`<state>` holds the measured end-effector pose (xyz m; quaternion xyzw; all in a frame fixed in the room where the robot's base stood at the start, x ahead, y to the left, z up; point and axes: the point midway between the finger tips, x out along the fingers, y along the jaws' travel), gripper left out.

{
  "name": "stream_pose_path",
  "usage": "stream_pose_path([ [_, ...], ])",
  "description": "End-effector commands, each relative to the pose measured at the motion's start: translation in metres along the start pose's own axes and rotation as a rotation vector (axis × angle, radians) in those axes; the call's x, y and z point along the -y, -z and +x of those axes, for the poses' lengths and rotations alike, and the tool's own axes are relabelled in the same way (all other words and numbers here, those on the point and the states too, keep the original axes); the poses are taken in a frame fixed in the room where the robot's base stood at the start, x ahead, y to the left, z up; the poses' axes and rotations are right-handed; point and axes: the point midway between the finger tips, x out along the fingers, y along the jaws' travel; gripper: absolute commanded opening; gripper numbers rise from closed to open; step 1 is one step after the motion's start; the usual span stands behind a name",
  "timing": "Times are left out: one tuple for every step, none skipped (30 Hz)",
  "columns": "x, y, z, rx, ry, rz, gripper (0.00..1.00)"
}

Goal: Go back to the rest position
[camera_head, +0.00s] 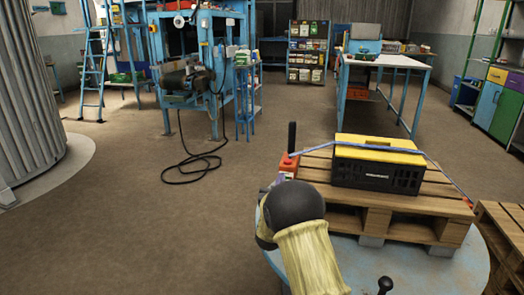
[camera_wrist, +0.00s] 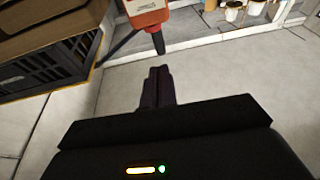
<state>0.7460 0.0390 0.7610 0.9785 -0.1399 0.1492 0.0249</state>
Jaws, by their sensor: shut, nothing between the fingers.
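My gripper (camera_wrist: 160,72) shows in the wrist view with its two dark fingers together and nothing between them. Just ahead of the fingertips, apart from them in the picture, is an orange-red strap tensioner (camera_wrist: 147,14) with a dark end. In the head view the tensioner (camera_head: 288,165) sits at the left edge of a wooden pallet (camera_head: 385,222), its black handle upright. A blue strap (camera_head: 340,146) runs from it across a black crate (camera_head: 375,176) with a yellow top (camera_head: 380,149). My arm's yellow sleeve and dark joint hide the gripper in the head view.
The pallet stands on a round blue-grey table (camera_head: 405,270). Another pallet (camera_head: 503,235) is at the right edge. A blue workbench (camera_head: 385,62), a blue machine (camera_head: 195,70) with a cable on the floor, and a ladder (camera_head: 93,60) stand behind.

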Motion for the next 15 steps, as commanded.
stream_pose_path([
  [-0.004, 0.004, 0.000, 0.044, 0.013, 0.005, 0.00],
  [-0.006, 0.003, -0.002, 0.080, 0.024, 0.009, 0.00],
  [-0.008, 0.003, -0.005, 0.133, 0.041, 0.012, 0.00],
  [-0.011, 0.002, -0.007, 0.176, 0.054, 0.015, 0.00],
  [-0.013, 0.002, -0.011, 0.220, 0.068, 0.018, 0.00],
  [-0.015, 0.001, -0.018, 0.281, 0.087, 0.020, 0.00],
  [-0.018, 0.000, -0.023, 0.326, 0.100, 0.022, 0.00],
  [-0.020, -0.001, -0.029, 0.372, 0.113, 0.023, 0.00],
  [-0.024, -0.002, -0.038, 0.432, 0.129, 0.024, 0.00],
  [-0.026, -0.002, -0.045, 0.475, 0.142, 0.023, 0.00],
  [-0.029, -0.002, -0.054, 0.521, 0.153, 0.023, 0.00],
  [-0.033, -0.003, -0.065, 0.582, 0.169, 0.022, 0.00],
  [-0.036, -0.003, -0.074, 0.627, 0.179, 0.021, 0.00],
  [-0.039, -0.004, -0.085, 0.673, 0.190, 0.018, 0.00],
  [-0.043, -0.003, -0.099, 0.733, 0.204, 0.015, 0.00],
])
